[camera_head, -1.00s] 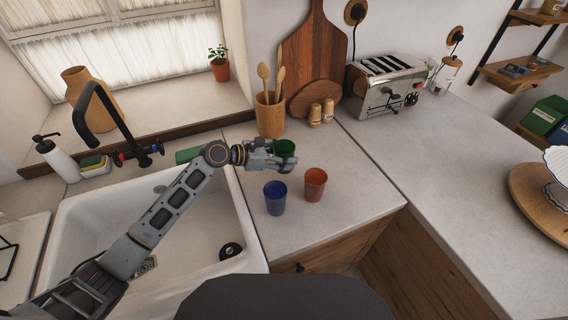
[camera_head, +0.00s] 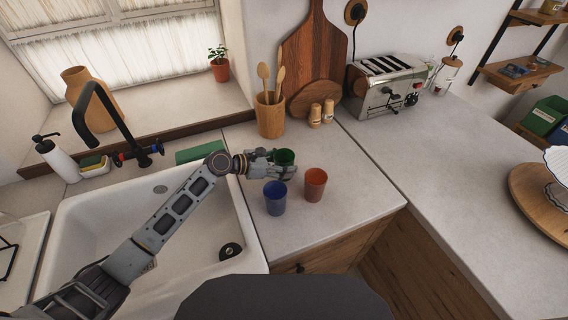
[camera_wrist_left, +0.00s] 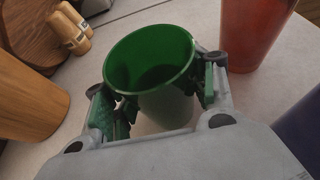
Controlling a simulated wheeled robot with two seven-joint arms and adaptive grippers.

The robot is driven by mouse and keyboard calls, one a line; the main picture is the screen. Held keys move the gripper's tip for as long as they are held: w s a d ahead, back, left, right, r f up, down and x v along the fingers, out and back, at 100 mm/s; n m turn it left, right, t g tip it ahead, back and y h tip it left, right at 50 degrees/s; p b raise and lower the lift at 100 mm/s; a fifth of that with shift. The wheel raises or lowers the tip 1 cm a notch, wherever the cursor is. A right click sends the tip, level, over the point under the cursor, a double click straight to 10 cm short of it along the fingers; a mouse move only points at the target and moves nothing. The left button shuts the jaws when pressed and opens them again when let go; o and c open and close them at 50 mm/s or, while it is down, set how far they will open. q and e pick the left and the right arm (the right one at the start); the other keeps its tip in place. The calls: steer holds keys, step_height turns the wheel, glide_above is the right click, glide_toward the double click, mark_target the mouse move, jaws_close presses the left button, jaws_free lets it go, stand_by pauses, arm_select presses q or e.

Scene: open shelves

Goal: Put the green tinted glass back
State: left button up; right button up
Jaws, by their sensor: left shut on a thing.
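The green tinted glass (camera_head: 284,156) is upright in my left gripper (camera_head: 284,168), above or on the counter behind the blue and red glasses; I cannot tell if its base touches the counter. In the left wrist view the gripper (camera_wrist_left: 158,105) has a finger on either side of the green glass (camera_wrist_left: 150,70) and is shut on it. The blue glass (camera_head: 275,198) and the red glass (camera_head: 315,184) stand upright on the counter nearer to me. My right gripper is not in view.
A wooden utensil pot (camera_head: 270,115), two wooden shakers (camera_head: 321,113) and a toaster (camera_head: 385,88) stand behind. The sink (camera_head: 95,205) is to the left. The counter (camera_head: 355,190) right of the red glass is clear.

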arm_select(q)
steer(key=o, duration=1.2)
steer(key=shift+c, duration=0.2)
steer(key=shift+r, duration=0.15)
steer(key=v, duration=1.2)
steer(key=shift+b, duration=0.4)
